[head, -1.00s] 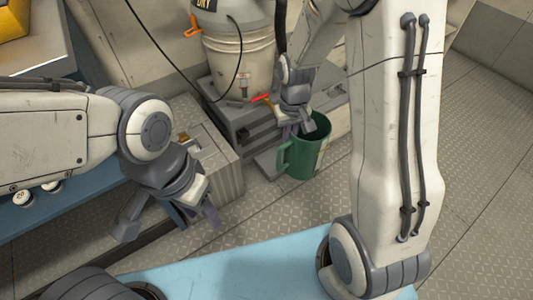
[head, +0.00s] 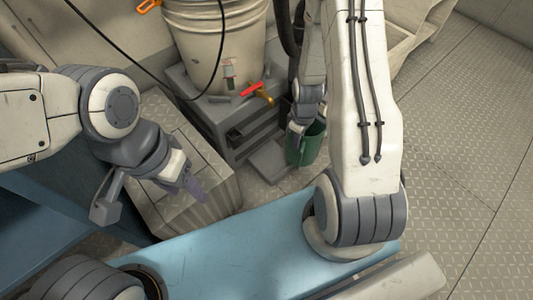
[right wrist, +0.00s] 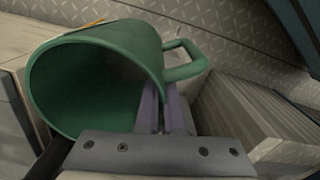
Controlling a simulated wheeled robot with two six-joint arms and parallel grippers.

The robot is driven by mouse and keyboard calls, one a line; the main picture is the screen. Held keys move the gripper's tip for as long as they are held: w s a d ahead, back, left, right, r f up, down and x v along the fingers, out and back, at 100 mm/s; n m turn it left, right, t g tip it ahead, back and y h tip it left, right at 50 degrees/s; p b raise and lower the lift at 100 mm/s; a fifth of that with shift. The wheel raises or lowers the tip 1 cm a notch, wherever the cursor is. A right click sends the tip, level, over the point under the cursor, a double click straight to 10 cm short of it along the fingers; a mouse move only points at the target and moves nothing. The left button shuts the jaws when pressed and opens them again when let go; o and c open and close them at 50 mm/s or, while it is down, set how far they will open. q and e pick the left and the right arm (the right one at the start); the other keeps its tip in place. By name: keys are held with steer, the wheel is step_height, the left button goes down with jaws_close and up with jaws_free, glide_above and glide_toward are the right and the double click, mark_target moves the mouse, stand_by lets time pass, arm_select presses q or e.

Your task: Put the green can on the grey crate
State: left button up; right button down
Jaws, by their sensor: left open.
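The green can (head: 308,146), an open mug-like vessel with a side handle, is at the centre right of the head view, partly behind my right arm. It looms large and tilted in the right wrist view (right wrist: 100,75). My right gripper (right wrist: 163,108) has its fingers close together at the can's rim beside the handle and appears shut on it. Whether the can touches the floor is unclear. The grey crate (head: 222,185), a ribbed box, stands left of the can, partly hidden by my left gripper (head: 150,205), which is open and empty in front of it.
A grey drawer unit (head: 243,128) behind the crate carries a large cream bucket (head: 212,45) and a red-handled tool (head: 255,90). A black cable hangs across the bucket. Patterned floor (head: 460,140) is clear at the right.

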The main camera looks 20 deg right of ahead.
steer(key=w+a+f+b, duration=0.8)
steer(key=f+b, duration=0.1)
steer(key=f, duration=0.2)
steer(key=shift+a+b, duration=0.3)
steer(key=shift+s+f, duration=0.1)
steer(key=shift+f, duration=0.05)
steer(key=c, duration=1)
jaws_free()
steer(key=shift+c, duration=0.2)
